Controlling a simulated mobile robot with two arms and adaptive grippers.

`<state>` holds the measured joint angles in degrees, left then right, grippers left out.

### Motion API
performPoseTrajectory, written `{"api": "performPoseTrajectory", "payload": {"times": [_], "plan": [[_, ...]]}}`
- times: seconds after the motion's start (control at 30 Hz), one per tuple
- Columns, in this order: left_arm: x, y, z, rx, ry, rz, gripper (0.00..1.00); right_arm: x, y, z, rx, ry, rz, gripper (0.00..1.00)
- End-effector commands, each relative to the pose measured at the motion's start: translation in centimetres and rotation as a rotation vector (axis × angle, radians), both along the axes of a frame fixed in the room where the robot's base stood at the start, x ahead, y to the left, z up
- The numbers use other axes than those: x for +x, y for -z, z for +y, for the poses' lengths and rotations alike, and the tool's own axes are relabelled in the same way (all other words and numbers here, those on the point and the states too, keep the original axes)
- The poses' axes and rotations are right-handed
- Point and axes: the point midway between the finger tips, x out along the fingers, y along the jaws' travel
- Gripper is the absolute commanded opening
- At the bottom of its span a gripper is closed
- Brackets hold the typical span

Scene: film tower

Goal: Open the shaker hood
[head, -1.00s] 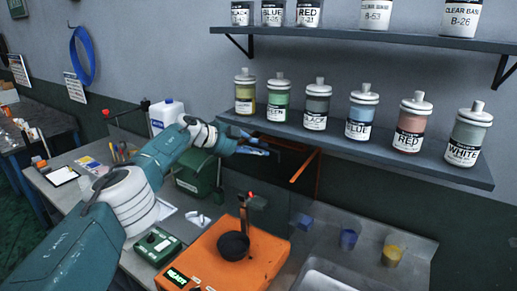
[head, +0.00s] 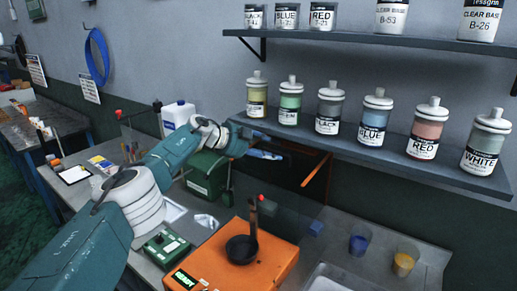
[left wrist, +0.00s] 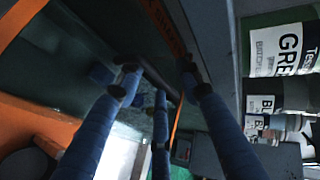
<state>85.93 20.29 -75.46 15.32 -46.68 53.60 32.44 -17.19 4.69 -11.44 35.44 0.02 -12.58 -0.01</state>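The orange shaker (head: 275,272) sits on the bench with a lit display and a dark round cup holder (head: 241,249) on top. A see-through hood panel (head: 290,213) shows behind the holder. An orange-edged frame part (head: 316,171), apparently of the hood, stands tilted up below the lower shelf. My left gripper (head: 265,154) is beside this raised frame, under the shelf. In the left wrist view its blue fingers (left wrist: 158,85) are spread, with a dark bar (left wrist: 158,78) between or behind them; contact cannot be told. My right gripper is out of view.
The lower shelf (head: 365,151) with several paint bottles is close above my left gripper. A green bin (head: 205,176) and white jug (head: 178,117) stand behind my forearm. A blue cup (head: 359,241) and yellow cup (head: 405,259) stand right of the shaker.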

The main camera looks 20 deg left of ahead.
Motion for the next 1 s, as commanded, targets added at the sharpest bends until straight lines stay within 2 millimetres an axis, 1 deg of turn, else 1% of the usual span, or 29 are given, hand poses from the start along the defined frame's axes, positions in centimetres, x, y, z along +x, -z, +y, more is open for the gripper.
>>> {"api": "performPoseTrajectory", "payload": {"times": [0.03,0.37,0.5,0.7,0.83,1.0], "plan": [[0.2,-1.6,0.0,-0.015,-0.002,-0.020,0.35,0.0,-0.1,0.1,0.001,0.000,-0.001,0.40],[-1.3,-2.4,1.6,-0.015,-0.006,-0.020,0.35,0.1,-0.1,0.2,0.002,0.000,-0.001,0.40],[-2.5,-3.0,3.1,-0.013,-0.011,-0.018,0.35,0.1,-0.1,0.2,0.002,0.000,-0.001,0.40],[-4.0,-3.9,4.7,-0.012,-0.012,-0.018,0.35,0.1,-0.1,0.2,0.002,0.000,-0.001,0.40],[-4.7,-3.8,5.1,-0.009,-0.009,-0.009,0.35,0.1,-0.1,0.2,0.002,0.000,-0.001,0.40],[-5.1,-3.7,5.2,-0.006,-0.006,-0.006,0.35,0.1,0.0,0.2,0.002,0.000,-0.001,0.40]]}}
